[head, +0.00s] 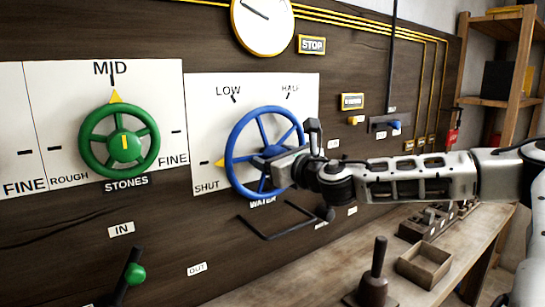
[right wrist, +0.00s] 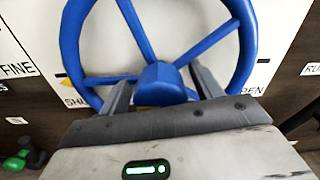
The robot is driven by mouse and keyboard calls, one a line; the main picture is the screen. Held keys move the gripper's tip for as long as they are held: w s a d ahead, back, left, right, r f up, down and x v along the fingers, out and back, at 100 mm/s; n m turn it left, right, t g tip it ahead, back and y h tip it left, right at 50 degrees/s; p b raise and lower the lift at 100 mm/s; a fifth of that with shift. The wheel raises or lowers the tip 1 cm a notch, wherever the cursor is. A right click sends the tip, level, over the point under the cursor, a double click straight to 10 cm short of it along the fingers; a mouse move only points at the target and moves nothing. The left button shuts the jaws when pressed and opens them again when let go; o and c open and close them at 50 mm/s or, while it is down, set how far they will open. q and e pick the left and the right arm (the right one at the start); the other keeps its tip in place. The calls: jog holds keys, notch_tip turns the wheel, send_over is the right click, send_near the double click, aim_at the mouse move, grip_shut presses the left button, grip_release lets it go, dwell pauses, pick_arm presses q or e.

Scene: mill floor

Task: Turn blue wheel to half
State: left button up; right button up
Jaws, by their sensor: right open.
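The blue wheel (head: 232,142) is mounted on a white plate marked SHUT, LOW and HALF, with the WATER label below it. Its yellow pointer (head: 219,162) is at the left, by SHUT. My right gripper (head: 278,163) is in front of the wheel's lower middle, partly covering it. In the right wrist view the open fingers (right wrist: 163,90) stand apart on either side of the blue hub (right wrist: 158,78), with wheel spokes between and beside them. Whether they touch the wheel I cannot tell. An OPEN mark shows at the right there. My left gripper is not in view.
A green STONES wheel (head: 92,151) is to the left, its pointer at MID. A green-knobbed lever (head: 133,275) stands at lower left. A bench (head: 305,280) with a dark upright handle (head: 376,268) and a wooden tray (head: 425,270) lies below my right arm.

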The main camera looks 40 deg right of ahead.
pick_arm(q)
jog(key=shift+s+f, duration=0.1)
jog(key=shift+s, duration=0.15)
pick_arm(e)
jog(key=c, duration=1)
